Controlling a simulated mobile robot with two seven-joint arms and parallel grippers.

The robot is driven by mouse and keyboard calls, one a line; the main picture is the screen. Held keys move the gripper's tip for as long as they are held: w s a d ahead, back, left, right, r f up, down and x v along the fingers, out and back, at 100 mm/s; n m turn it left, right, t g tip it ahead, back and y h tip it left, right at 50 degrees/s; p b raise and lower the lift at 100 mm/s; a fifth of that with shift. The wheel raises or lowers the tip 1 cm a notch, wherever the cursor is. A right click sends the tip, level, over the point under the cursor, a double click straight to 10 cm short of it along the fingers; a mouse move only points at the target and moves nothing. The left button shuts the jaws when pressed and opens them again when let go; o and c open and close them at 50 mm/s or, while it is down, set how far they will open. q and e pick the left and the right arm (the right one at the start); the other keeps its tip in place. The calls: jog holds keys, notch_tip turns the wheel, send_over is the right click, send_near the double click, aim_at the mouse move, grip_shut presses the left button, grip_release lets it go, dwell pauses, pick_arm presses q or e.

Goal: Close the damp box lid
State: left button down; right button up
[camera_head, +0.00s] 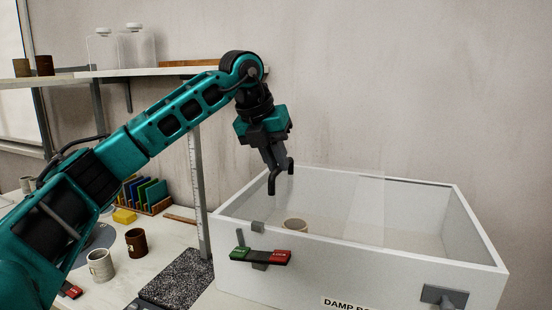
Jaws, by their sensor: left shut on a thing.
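The white damp box (232,225) stands at the right, with a partly cut-off label on its front. A clear lid panel (366,212) shows faintly over the box; its full outline and tilt are hard to make out. A dark bar handle (271,186) stands above the box's left part. My left gripper (279,166) points down and is shut on this handle. A pale round pot (295,225) sits inside the box, seen through the opening or clear panel. My right gripper is out of view.
A green and red latch-like bar (260,256) is on the box's front left, and a grey latch (444,297) on its front right. A dark speckled slab (180,278), brown cup (136,243) and pale cup (100,265) are left of the box. A shelf (150,71) hangs behind.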

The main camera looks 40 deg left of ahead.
pick_arm(q)
jog(key=a, duration=0.2)
jog(key=s+a+p, duration=0.1)
jog(key=a, duration=0.2)
jog(key=shift+p, duration=0.3)
jog(key=shift+s+r, duration=0.1)
jog(key=c, duration=1.2)
grip_release()
jog(key=shift+a, duration=0.15)
jog(key=shift+o, duration=0.4)
jog(key=d+v, duration=0.1)
jog(key=v, duration=1.1)
jog(key=shift+s+a+r+p, duration=0.25)
jog(key=shift+a+r+p, duration=0.1)
jog(key=shift+a+p, duration=0.1)
